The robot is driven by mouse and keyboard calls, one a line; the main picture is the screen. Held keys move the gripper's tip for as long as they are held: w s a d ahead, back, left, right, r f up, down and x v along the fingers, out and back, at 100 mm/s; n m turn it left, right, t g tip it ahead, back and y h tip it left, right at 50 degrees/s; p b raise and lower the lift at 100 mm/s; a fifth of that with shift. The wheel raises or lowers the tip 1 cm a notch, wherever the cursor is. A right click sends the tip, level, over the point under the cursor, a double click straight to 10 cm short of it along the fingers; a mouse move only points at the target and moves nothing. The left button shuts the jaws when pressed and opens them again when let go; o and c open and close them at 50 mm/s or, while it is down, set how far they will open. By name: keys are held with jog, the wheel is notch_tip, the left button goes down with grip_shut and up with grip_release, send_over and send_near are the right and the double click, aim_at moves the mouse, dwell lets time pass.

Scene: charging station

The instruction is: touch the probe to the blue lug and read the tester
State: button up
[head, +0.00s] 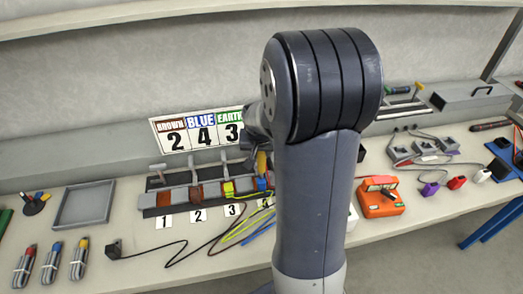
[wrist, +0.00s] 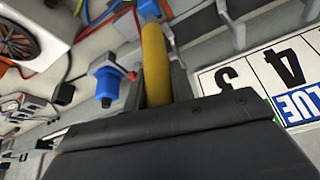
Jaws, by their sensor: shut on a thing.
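My gripper (wrist: 155,98) is shut on a yellow probe handle (wrist: 156,55) in the wrist view. The probe points toward the top of that view, where a blue piece (wrist: 150,8) shows at its far end; I cannot tell whether they touch. In the head view the probe (head: 262,162) shows as a bit of yellow just left of my arm, above the blue lug (head: 262,184) at the right of the terminal block (head: 178,211). My arm hides part of the block. The orange tester (head: 380,197) stands right of my arm; its reading is too small to make out.
A sign (head: 200,129) reads brown 2, blue 4, earth 3. An empty grey tray (head: 82,206) and several cable bundles (head: 52,262) lie at the left. Small grey boxes (head: 425,147) and coloured plugs (head: 457,183) are at the right. Loose wires cross the bench front.

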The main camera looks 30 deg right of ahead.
jog(key=shift+f+b, duration=0.65)
jog(key=shift+b, duration=0.15)
dwell(1.3)
jog(key=shift+r, duration=0.1)
jog(key=shift+r+p, duration=2)
jog(key=shift+r, duration=0.95)
